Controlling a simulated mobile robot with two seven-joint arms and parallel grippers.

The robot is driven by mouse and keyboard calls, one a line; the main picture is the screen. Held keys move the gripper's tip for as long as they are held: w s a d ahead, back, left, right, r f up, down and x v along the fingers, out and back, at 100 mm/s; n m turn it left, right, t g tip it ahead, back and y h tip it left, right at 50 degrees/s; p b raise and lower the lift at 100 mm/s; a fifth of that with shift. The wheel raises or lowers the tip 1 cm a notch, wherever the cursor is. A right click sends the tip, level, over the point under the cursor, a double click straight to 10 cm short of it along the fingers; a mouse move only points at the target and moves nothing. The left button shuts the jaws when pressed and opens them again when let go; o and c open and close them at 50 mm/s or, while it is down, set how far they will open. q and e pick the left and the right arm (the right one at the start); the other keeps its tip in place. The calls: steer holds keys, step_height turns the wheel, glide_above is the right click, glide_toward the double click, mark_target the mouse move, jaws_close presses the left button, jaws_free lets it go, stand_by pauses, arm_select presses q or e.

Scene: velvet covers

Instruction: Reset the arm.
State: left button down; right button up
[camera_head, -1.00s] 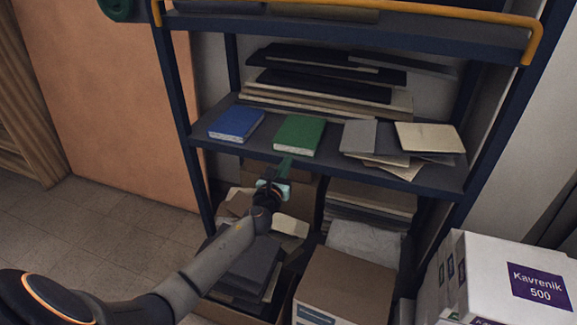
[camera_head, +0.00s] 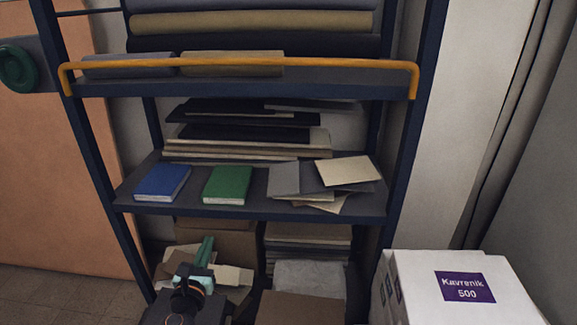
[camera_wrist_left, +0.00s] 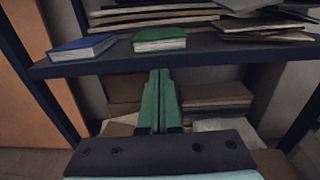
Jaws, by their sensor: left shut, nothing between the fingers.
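My left gripper (camera_head: 207,250) is low in front of the shelf unit, below the middle shelf's front edge. Its green fingers are together and empty, and they also show in the left wrist view (camera_wrist_left: 160,100), pointing toward the shelf. A blue book (camera_head: 162,182) and a green book (camera_head: 227,185) lie flat side by side on the middle shelf (camera_head: 250,209), above and apart from the gripper. Both books also show in the wrist view, the blue one (camera_wrist_left: 82,49) at left and the green one (camera_wrist_left: 160,40) at centre. My right gripper is in neither view.
Loose grey and cream sheets (camera_head: 345,171) lie on the shelf's right side. Stacked boards (camera_head: 250,150) are behind. Below are boxes and papers close to the gripper. White boxes (camera_head: 450,285) stand at lower right. A yellow rail (camera_head: 330,63) crosses the upper shelf.

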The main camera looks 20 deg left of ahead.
arm_select(q)
steer(key=s+d+f+n+g+h, duration=0.2)
steer(key=s+d+f+n+h, duration=0.15)
steer(key=s+d+n, duration=0.5)
steer(key=s+d+f+n+g+h, duration=0.2)
steer(key=s+d+f+n, duration=0.3)
steer(key=n, duration=0.6)
steer(key=s+d+r+n+g+h, duration=0.1)
steer(key=s+d+r+n+h, duration=0.15)
steer(key=s+d+n, duration=0.65)
steer(key=s+a+r+n+g+p, duration=0.1)
steer(key=a+r+p, duration=0.1)
steer(key=p, duration=0.8)
steer(key=s+a+r+n+g+y+p, duration=0.1)
steer(key=r+p, duration=0.4)
steer(key=p, duration=0.5)
steer(key=shift+a+n+g+p, duration=0.35)
steer(key=shift+a+g, duration=0.05)
steer(key=shift+g, duration=0.1)
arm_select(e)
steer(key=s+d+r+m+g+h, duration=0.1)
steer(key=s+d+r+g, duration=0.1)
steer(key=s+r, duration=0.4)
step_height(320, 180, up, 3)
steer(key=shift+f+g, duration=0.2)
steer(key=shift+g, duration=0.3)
